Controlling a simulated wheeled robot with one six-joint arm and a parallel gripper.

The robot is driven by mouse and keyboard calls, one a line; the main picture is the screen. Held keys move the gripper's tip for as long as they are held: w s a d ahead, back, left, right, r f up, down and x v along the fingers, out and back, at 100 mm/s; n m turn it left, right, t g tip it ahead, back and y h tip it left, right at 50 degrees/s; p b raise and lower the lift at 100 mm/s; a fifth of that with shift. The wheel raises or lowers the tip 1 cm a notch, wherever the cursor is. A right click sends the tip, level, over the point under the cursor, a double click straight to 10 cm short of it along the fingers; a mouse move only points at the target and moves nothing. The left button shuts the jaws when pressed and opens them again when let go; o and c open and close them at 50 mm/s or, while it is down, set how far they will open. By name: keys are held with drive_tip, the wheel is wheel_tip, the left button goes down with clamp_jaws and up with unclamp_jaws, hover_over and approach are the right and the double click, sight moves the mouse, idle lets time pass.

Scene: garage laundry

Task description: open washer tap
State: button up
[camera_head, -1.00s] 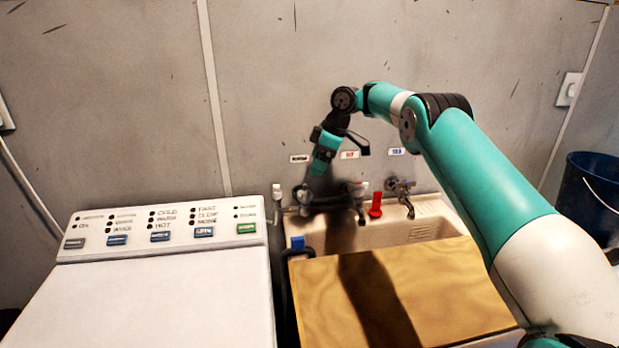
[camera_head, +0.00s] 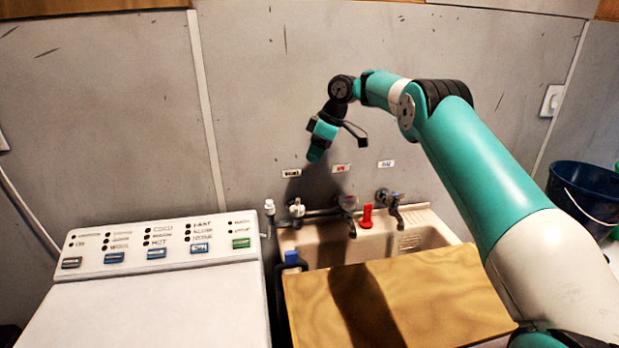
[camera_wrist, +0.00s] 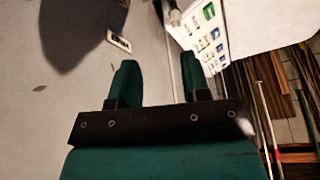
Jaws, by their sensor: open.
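The washer tap (camera_head: 296,210) is the leftmost of the wall taps, below the label with black letters (camera_head: 291,173). It has a pale top; its handle's turn is too small to tell. My gripper (camera_head: 315,157) is in front of the wall, above and slightly right of that tap, apart from it in the picture. In the wrist view my gripper (camera_wrist: 159,78) has two green fingers spread with nothing between them. A wall label (camera_wrist: 119,41) shows beyond the left finger, its letters unreadable. The hot tap (camera_head: 348,203) and cold tap (camera_head: 390,200) stand to the right.
A red object (camera_head: 367,216) stands between the hot and cold taps. A sink (camera_head: 425,232) lies below, partly covered by a wooden board (camera_head: 420,290). The washing machine (camera_head: 165,300) is at left. A blue bucket (camera_head: 583,195) is at right.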

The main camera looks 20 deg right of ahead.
drive_tip(key=a+m+t+h+b, duration=0.1)
drive_tip(key=a+m+h+b, duration=0.1)
drive_tip(key=a+m, duration=0.5)
drive_tip(key=m+h, duration=0.4)
drive_tip(key=m, duration=0.5)
approach(297, 207)
drive_tip(key=shift+t, duration=0.4)
drive_tip(key=p+x, duration=0.2)
drive_tip(key=x, duration=0.2)
drive_tip(key=p+x, duration=0.3)
drive_tip(key=x, duration=0.2)
drive_tip(key=shift+s+f, duration=0.15)
drive_tip(key=shift+f, duration=0.15)
